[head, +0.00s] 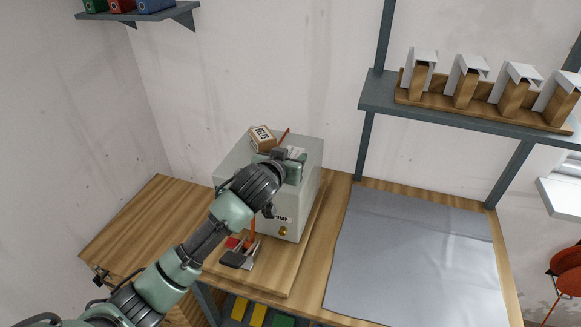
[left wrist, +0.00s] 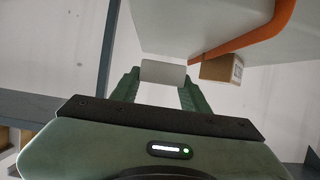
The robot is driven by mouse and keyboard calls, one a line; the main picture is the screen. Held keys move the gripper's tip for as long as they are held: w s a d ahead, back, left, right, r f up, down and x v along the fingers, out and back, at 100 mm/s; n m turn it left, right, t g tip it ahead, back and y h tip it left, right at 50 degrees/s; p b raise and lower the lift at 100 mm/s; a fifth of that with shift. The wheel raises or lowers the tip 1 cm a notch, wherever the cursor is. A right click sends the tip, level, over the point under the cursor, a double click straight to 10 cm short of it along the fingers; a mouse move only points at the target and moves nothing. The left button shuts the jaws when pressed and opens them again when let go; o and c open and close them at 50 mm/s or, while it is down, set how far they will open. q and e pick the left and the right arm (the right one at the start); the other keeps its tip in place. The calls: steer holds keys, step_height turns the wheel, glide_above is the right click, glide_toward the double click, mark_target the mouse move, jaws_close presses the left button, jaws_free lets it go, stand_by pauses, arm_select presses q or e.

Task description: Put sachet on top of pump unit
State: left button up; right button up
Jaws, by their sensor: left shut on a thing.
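The pump unit (head: 308,192) is a pale grey box on a wooden board on the bench, with a label and a brass fitting low on its front. My left gripper (head: 291,161) is at the top of the pump unit, toward its right side. It is shut on a small whitish sachet (head: 297,152), which also shows between the two green fingers in the left wrist view (left wrist: 163,72). I cannot tell whether the sachet touches the top. My forearm hides part of the unit's front and top. My right gripper is not in view.
A small cardboard box marked BELTS (head: 263,138) sits on the pump unit, beside my gripper. An orange tube (left wrist: 250,38) runs close by. A grey mat (head: 415,255) lies clear on the right. A shelf (head: 375,93) holds several white-topped wooden holders.

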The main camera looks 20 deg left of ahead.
arm_select(q)
step_height(320, 180, down, 4)
steer(key=shift+r, duration=0.15)
steer(key=shift+f, duration=0.2)
steer(key=shift+f, duration=0.1)
steer(key=o, duration=1.4)
